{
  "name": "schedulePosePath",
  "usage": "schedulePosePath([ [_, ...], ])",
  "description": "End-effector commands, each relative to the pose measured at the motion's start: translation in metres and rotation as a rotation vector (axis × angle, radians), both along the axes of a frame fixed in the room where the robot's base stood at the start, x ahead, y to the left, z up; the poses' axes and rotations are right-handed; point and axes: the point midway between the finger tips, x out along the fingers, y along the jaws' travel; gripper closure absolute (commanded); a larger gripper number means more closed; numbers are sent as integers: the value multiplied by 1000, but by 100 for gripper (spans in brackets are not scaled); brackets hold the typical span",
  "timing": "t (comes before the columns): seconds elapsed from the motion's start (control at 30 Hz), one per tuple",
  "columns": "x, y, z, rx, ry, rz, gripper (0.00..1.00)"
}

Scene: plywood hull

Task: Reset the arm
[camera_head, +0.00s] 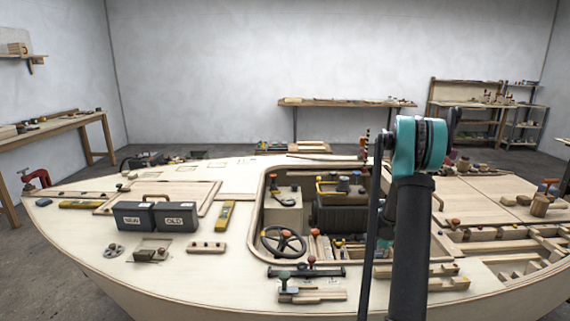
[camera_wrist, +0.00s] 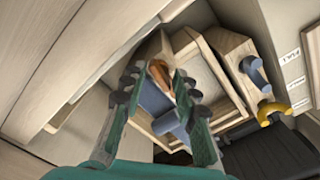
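My arm (camera_head: 410,240) rises at the right of the cockpit opening in the head view, with a teal joint at its top. The arm hides most of my gripper in that view. In the wrist view my gripper (camera_wrist: 158,80) points down into a wooden compartment. Its two teal fingers stand apart, with dark pads along them. An orange-brown piece (camera_wrist: 160,73) and a blue cylinder (camera_wrist: 155,98) show between and beyond the fingers. I see no clear grip on either one.
The plywood hull (camera_head: 80,230) fills the foreground. Its cockpit holds a steering wheel (camera_head: 283,241). A pale wooden wall (camera_wrist: 50,50) is close on the gripper's left. Open air lies above the deck.

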Motion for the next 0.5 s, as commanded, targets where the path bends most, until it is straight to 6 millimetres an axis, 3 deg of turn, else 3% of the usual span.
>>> schedulePosePath([
  [0.2,0,0,0,0,0,-126,71],
  [0.5,0,0,0,0,0,-166,71],
])
